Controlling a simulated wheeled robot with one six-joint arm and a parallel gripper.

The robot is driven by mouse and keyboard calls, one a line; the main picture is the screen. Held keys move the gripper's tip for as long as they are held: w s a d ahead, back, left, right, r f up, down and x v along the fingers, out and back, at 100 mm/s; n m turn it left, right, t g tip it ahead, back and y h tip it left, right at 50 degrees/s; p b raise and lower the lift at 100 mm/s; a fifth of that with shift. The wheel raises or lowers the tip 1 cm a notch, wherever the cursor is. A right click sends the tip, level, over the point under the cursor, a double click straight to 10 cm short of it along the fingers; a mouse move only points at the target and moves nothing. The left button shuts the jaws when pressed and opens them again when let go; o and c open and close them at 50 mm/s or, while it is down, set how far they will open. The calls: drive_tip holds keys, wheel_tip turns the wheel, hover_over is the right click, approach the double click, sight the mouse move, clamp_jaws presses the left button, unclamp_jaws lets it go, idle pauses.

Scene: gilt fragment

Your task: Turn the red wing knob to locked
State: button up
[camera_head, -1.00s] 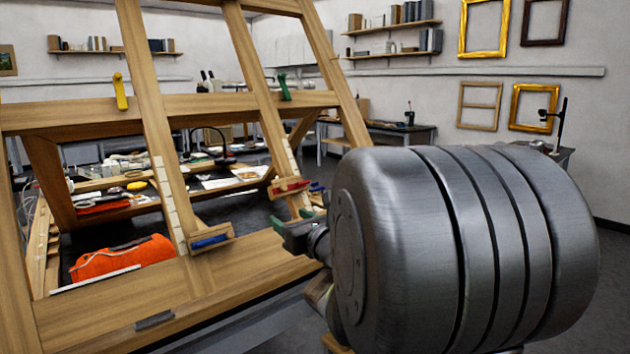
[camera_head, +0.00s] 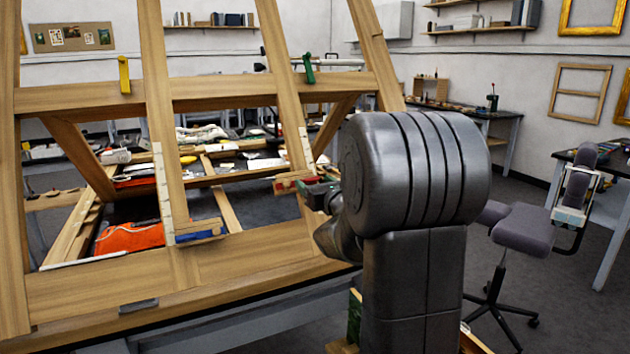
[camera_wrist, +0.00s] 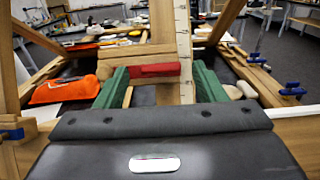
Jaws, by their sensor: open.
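The red wing knob (camera_wrist: 155,70) lies level, crosswise, on a wooden piece beside a pale marked strip in the wrist view. In the head view the red knob (camera_head: 285,186) shows at the foot of the right slanted upright, partly hidden by my gripper. My gripper (camera_wrist: 160,85) has two green fingers spread apart, one on each side of the red knob's ends. In the head view my gripper (camera_head: 320,190) is right beside it. The knob's left end appears close to the left finger; I cannot tell whether they touch. No lock marking is readable.
A yellow wing (camera_head: 124,75) and a green wing (camera_head: 308,68) stand upright on the upper rail of the wooden easel frame (camera_head: 210,262). An orange cloth (camera_head: 130,238) lies behind the frame.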

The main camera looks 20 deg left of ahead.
drive_tip(key=shift+w+a, duration=0.2)
drive_tip(key=shift+a, duration=0.05)
drive_tip(key=c, duration=1)
